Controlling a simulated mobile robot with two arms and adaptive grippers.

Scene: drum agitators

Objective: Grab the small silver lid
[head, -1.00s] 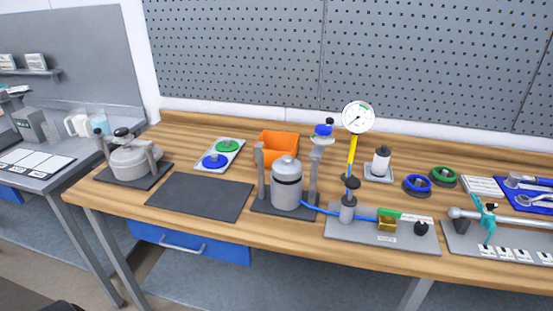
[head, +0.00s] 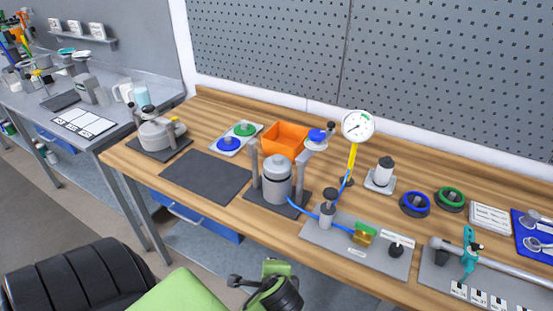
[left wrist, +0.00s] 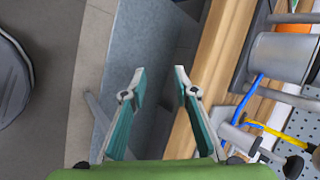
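A silver vessel (head: 277,183) with a small domed silver lid (head: 276,161) on top stands on a dark base between two grey posts, near the table's front middle. Its metal body (left wrist: 282,55) also shows at the upper right of the left wrist view. A second, flatter silver pot (head: 154,135) with a clamp stands on a dark plate at the table's left. My left gripper (left wrist: 158,78) is open with nothing between its fingers, off the table's front edge. My right gripper is in neither view.
A black mat (head: 206,177) lies clear left of the vessel. An orange bin (head: 286,139) stands behind it. A gauge (head: 357,126) on a yellow stem and a grey plate (head: 325,237) with a blue hose stand to the right. A pegboard backs the table.

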